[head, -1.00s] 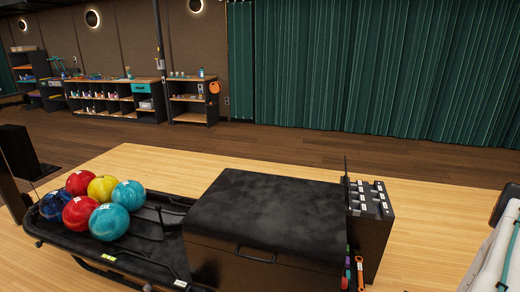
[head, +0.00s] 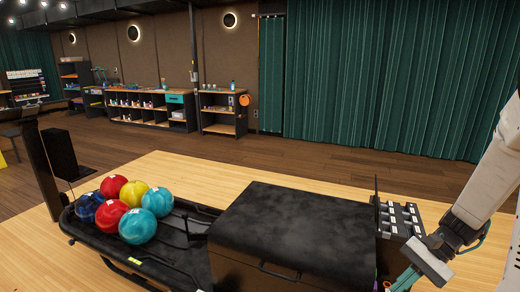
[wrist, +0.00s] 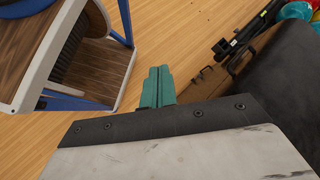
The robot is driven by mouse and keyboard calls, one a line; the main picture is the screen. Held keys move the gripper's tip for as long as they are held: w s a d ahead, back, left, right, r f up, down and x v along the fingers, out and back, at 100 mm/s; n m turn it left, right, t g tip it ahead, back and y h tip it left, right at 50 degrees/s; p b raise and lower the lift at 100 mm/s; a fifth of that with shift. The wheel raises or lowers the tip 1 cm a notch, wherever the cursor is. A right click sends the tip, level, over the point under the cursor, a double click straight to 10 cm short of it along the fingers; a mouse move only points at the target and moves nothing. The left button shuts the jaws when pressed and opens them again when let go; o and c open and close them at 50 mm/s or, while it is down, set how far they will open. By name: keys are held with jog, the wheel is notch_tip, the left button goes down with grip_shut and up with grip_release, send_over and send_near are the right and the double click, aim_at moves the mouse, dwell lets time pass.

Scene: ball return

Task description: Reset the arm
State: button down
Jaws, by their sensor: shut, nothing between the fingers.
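My gripper (wrist: 158,86) shows in the wrist view with its two teal fingers pressed together and nothing between them. In the head view my gripper (head: 403,279) is at the lower right, on the end of my white arm, in front of the small rack at the ball return's right end. The fingers point down over the light wood floor, apart from the ball return's black box (head: 298,222). Part of the fingers is cut off by the frame edge in the head view.
Red, yellow, teal and dark blue balls rest on the black ball rack (head: 178,270) at left. A labelled small rack (head: 399,219) stands right of the box. The wrist view shows a wood-and-white object with blue legs (wrist: 85,75). Shelves (head: 150,112) and green curtains line the back.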

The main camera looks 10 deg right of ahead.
jog(key=s+a+r+n+t+h, duration=0.1)
jog(key=s+a+r+n+h, duration=0.4)
jog(key=r, duration=0.4)
jog(key=s+a+r+n+t+h, duration=0.1)
jog(key=s+a+r+n+h, duration=0.3)
jog(key=r, duration=0.6)
jog(key=s+a+n, duration=0.2)
jog(key=s+a, duration=0.1)
jog(key=a, duration=0.1)
jog(key=shift+r+n+t+h, duration=0.25)
jog(key=shift+n+t+h, duration=0.05)
jog(key=shift+t+h, duration=0.1)
